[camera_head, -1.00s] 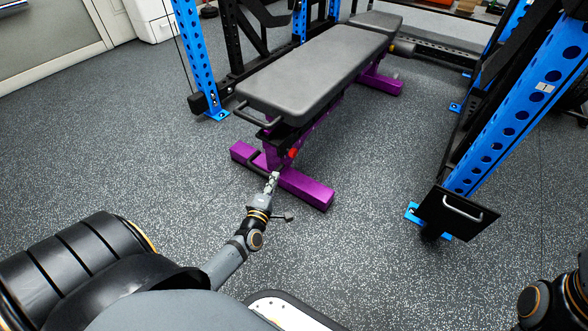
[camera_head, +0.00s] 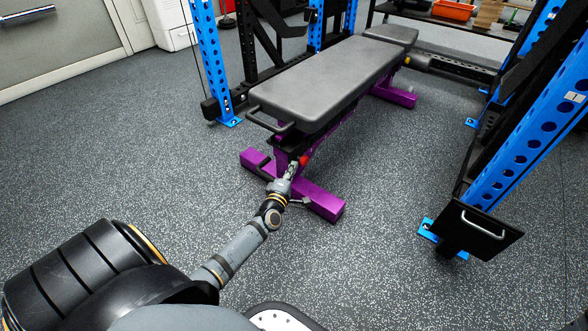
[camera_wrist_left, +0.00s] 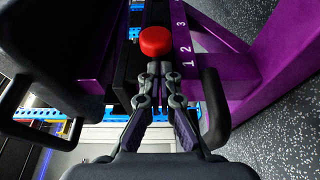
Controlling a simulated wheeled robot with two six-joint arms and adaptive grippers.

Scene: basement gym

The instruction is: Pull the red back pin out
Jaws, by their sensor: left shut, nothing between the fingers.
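The red back pin (camera_wrist_left: 155,41) is a round red knob beside the purple numbered upright of the bench, in the left wrist view. It also shows as a small red spot in the head view (camera_head: 304,160), under the near end of the bench (camera_head: 325,75). My left gripper (camera_wrist_left: 159,68) is shut with nothing held. Its fingertips point at the knob and sit just below it in the wrist view; whether they touch it I cannot tell. In the head view my left gripper (camera_head: 292,168) is at the bench's near end, close to the knob. My right gripper is not in view.
A black handle (camera_wrist_left: 215,105) of the bench is close to the right of my left gripper in the wrist view. The purple foot (camera_head: 325,205) lies on the floor below. Blue rack uprights (camera_head: 207,60) flank the bench. The speckled floor in front is clear.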

